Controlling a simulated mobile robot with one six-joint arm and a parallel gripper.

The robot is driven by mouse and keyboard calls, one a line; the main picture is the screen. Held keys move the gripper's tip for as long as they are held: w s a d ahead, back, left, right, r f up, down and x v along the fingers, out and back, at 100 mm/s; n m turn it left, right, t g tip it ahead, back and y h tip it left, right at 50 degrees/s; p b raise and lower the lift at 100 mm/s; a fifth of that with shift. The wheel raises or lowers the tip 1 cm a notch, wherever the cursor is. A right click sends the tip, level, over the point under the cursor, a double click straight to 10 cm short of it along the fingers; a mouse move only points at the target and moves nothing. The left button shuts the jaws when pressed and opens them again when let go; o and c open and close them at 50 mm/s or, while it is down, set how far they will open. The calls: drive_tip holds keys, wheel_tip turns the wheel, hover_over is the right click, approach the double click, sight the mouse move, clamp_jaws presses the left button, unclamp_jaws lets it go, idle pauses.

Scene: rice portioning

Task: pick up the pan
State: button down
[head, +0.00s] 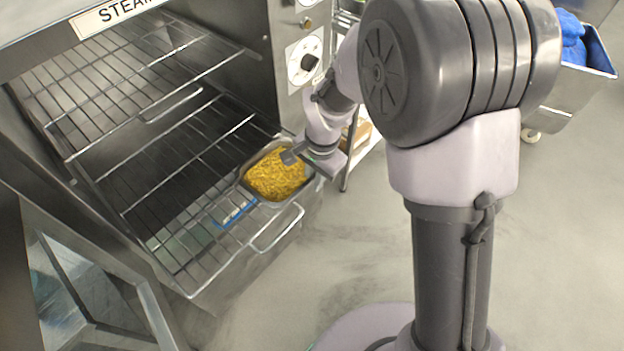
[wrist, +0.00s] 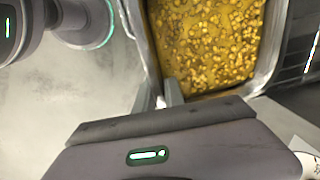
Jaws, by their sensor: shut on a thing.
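The pan (head: 292,198) is a metal tray filled with yellow rice (head: 274,175). It sits at the right end of the pulled-out lower rack in the open steamer. My gripper (head: 289,157) is at the pan's right-hand side, by the rim. In the wrist view the pan's metal wall (wrist: 272,45) and the rice fill the upper right. There the fingers of my gripper (wrist: 166,97) are closed on the near rim, one on each side of it. The pan looks level, and I cannot tell whether it is clear of the rack.
The lower wire rack (head: 190,243) juts out of the steamer, with a blue-edged item (head: 236,214) beside the pan. An upper rack (head: 115,118) lies above it. The open door (head: 85,290) is at lower left. A blue-filled cart (head: 580,85) stands at upper right. The floor in front is clear.

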drive_tip(key=shift+d, duration=0.15)
drive_tip(key=c, duration=1.3)
unclamp_jaws()
drive_tip(key=shift+c, duration=0.2)
wheel_tip(320, 180, up, 17)
drive_tip(key=s+d+p, duration=0.1)
drive_tip(key=p, duration=0.4)
drive_tip(key=shift+d+r, duration=0.15)
drive_tip(key=shift+d, duration=0.05)
drive_tip(key=shift+s, duration=0.1)
